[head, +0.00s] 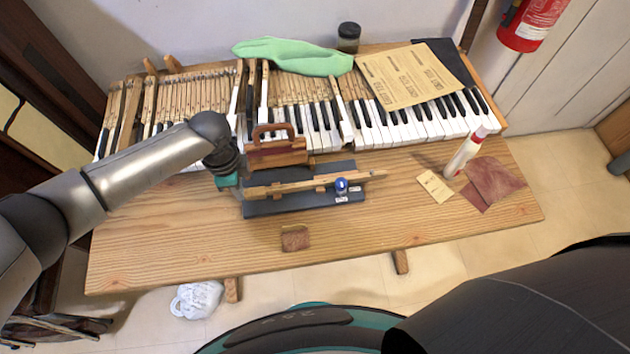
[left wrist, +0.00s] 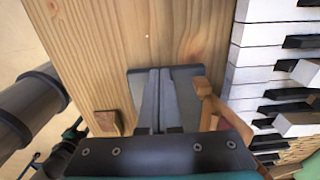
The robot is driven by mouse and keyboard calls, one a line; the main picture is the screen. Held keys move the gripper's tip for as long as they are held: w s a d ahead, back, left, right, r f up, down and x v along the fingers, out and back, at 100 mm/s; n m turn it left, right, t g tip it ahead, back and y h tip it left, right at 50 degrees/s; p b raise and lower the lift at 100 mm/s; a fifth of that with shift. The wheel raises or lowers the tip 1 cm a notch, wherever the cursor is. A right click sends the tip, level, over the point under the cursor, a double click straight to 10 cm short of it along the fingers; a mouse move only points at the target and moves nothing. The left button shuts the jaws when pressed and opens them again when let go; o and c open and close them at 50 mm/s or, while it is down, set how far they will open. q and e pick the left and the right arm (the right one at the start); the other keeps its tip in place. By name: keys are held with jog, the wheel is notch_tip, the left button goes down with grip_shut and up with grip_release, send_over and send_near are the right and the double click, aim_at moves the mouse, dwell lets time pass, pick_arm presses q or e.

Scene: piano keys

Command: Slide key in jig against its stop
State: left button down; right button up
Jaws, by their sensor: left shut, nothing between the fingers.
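The wooden key (head: 300,186) lies lengthwise in the dark grey jig (head: 290,208) on the workbench, its right end reaching past the jig. A blue-topped knob (head: 341,185) stands at the jig's right part. My left gripper (head: 238,187) is at the jig's left end, close to the key's left end; I cannot tell whether they touch. In the left wrist view its fingers (left wrist: 159,82) lie together over the grey jig (left wrist: 187,76), with nothing between them. The key is hidden there. My right gripper is out of view.
A wooden block with a handle (head: 275,152) stands just behind the jig. The keyboard (head: 400,125) runs behind it, with a green cloth (head: 290,54) on top. A small leather patch (head: 295,238) lies in front.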

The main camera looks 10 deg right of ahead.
pick_arm(q)
jog(key=shift+d, duration=0.9)
dwell(1.2)
jog(key=shift+a+p, duration=0.15)
jog(key=shift+p, duration=0.15)
jog(key=shift+a+r, duration=0.1)
jog(key=shift+a, duration=0.35)
notch_tip(320, 180, up, 7)
jog(key=p, duration=0.7)
jog(key=shift+p, duration=0.35)
